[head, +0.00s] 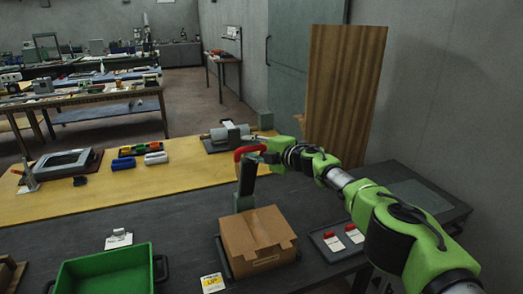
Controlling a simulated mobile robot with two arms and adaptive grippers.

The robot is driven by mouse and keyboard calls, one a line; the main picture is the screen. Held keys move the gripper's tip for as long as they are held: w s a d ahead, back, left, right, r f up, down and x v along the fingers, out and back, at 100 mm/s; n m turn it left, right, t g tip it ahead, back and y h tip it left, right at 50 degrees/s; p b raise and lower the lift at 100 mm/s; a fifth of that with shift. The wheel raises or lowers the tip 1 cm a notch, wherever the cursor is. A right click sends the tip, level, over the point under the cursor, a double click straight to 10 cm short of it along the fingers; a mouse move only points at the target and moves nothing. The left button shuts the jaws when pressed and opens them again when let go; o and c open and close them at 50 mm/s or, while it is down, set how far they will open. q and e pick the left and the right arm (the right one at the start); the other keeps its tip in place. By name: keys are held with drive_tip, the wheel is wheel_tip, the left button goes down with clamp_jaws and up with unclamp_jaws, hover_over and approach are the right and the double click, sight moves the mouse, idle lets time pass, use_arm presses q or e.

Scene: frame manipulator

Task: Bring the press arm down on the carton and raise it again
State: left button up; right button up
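A brown cardboard carton (257,240) with closed flaps sits on a dark base on the grey table. Behind its back edge stands the dark green press arm (245,182), roughly upright, with a red handle (243,151) at its top. It is raised clear of the carton's top. My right gripper (264,156) reaches in from the right and is at the red handle's right end. Its fingers are small and overlap the handle, so I cannot tell whether they grip it. My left gripper is not in view.
A green crate (75,278) stands front left. A yellow "UP" card (212,284) lies left of the carton. A dark tray with red-topped items (333,243) lies right of it. A tall wooden board (344,95) stands behind my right arm.

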drive_tip(key=shift+v, duration=0.8)
drive_tip(key=v, duration=1)
drive_tip(key=shift+a+r, duration=0.1)
drive_tip(key=shift+a, duration=0.05)
